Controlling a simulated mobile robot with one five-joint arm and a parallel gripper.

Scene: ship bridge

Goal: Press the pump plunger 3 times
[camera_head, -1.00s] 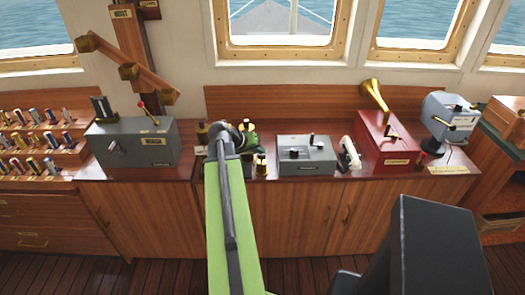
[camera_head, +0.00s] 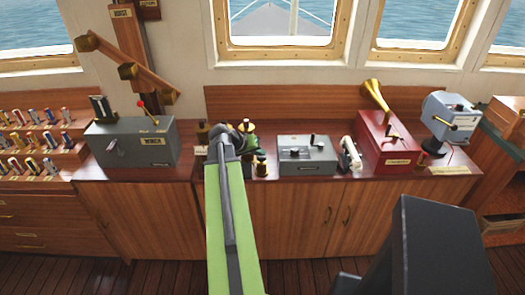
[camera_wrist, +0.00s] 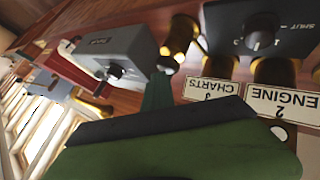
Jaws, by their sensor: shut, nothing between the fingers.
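No part can be surely told as the pump plunger. Small brass fittings stand around the end of my arm in the head view: one at the back (camera_head: 248,127) and one in front (camera_head: 261,166). A brass post (camera_wrist: 181,38) with a bright end shows just beyond my gripper (camera_wrist: 157,90) in the wrist view. The dark green gripper is shut and empty, close to the post; I cannot tell whether they touch. My arm hides part of the counter there.
A grey box with a knob (camera_head: 307,154), a white handset (camera_head: 350,152) and a red box with a brass horn (camera_head: 388,143) stand to the right. A grey winch box (camera_head: 132,144) stands left. CHARTS (camera_wrist: 212,90) and ENGINE (camera_wrist: 284,103) labels lie near my gripper.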

